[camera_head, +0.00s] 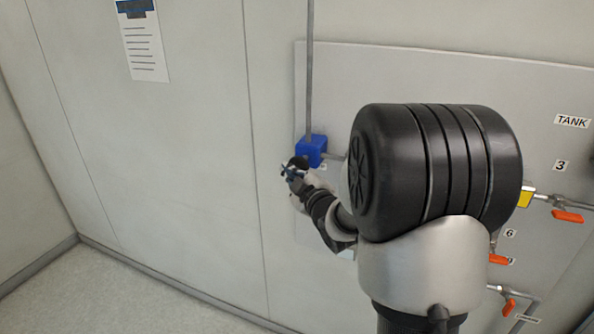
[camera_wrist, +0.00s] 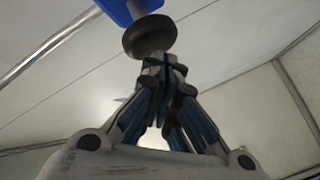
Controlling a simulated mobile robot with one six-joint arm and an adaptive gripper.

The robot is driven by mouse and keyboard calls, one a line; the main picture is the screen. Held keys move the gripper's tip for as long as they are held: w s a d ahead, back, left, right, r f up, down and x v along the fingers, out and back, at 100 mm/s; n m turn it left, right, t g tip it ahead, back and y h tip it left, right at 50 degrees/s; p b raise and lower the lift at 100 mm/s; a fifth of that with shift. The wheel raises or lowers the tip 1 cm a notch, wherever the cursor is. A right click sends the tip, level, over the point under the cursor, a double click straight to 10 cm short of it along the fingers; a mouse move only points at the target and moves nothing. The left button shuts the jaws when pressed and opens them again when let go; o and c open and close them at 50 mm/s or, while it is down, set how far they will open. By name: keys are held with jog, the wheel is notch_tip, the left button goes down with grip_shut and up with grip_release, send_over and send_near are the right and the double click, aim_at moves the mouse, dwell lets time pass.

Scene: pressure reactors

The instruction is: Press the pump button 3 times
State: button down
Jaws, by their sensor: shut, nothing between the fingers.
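The blue pump box (camera_head: 312,147) is on the wall panel at the end of a vertical pipe. In the wrist view its blue body (camera_wrist: 118,9) shows at the top edge, with a dark round button (camera_wrist: 149,37) on a short stem. My gripper (camera_wrist: 161,62) is shut and empty, its fingertips at the lower edge of the button in the picture. I cannot tell whether they touch it. In the head view my gripper (camera_head: 292,171) is just below and left of the blue box. The button is hard to make out there against the gripper.
My arm covers much of the panel (camera_head: 400,70) in the head view. To the right are pipes with orange valve handles (camera_head: 567,216) and a yellow part (camera_head: 525,197). A notice (camera_head: 143,45) hangs on the wall. The floor (camera_head: 100,300) at the lower left is clear.

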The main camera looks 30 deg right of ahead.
aim_at(296, 164)
jog(key=shift+w+d+r+b, duration=0.1)
jog(key=shift+w+d+b, duration=0.05)
jog(key=shift+w+d, duration=0.5)
jog(key=shift+w+d+b, duration=0.15)
jog(key=shift+w+d, duration=0.25)
jog(key=shift+d, duration=0.3)
dwell(1.9)
jog(key=shift+s+a+b, duration=0.65)
jog(key=shift+a, duration=0.15)
jog(key=shift+s+a+b, duration=0.6)
jog(key=shift+a, duration=0.2)
jog(key=shift+s+a+b, duration=0.65)
jog(key=shift+s+a, duration=0.15)
jog(key=shift+a, duration=0.2)
jog(key=shift+s+a+b, duration=0.65)
jog(key=shift+s+a, duration=0.1)
jog(key=shift+a, duration=0.25)
